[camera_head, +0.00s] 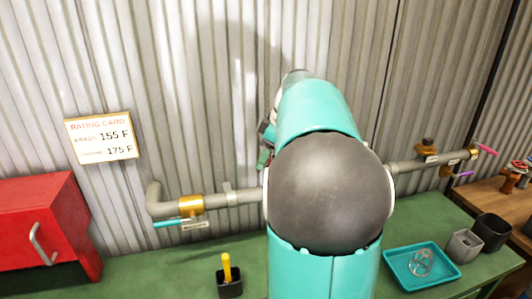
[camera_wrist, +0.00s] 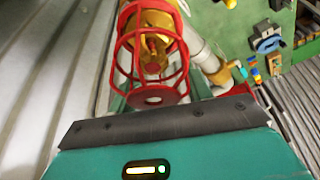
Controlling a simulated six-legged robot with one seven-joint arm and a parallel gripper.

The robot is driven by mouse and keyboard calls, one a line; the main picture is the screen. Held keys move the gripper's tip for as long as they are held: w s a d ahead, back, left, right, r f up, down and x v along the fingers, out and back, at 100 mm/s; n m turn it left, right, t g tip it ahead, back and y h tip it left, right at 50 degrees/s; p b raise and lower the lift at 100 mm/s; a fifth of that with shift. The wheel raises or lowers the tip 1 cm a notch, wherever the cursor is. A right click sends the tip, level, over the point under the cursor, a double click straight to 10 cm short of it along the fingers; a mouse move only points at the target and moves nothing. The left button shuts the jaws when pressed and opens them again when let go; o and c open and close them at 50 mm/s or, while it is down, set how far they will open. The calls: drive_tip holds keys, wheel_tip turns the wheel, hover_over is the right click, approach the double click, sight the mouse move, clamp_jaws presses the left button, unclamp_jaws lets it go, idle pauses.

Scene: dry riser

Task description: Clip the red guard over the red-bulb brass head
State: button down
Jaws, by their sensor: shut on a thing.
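In the wrist view, the red guard (camera_wrist: 125,50), an open wire cage with a round end plate, is at the top centre. The brass head (camera_wrist: 161,22) shows through its bars, with a small red part, likely the bulb, inside. The cage lines up with the head; I cannot tell whether it is clipped on or only in front of it. My gripper (camera_wrist: 160,106) is shut on the guard at its near end; its fingertips are mostly hidden by the dark plate. In the head view my arm hides the gripper, guard and head.
A grey pipe (camera_head: 235,197) with brass fittings runs along the corrugated wall, partly behind my arm. A red cabinet (camera_head: 35,220) stands left.

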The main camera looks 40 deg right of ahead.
drive_tip(key=shift+f, duration=0.45)
drive_tip(key=c, duration=0.6)
unclamp_jaws()
drive_tip(key=shift+o, duration=0.2)
drive_tip(key=v, duration=1.3)
drive_tip(key=shift+s+d+r, duration=0.1)
drive_tip(key=shift+s+r, duration=0.05)
drive_tip(key=shift+r, duration=0.25)
drive_tip(key=shift+s, duration=0.1)
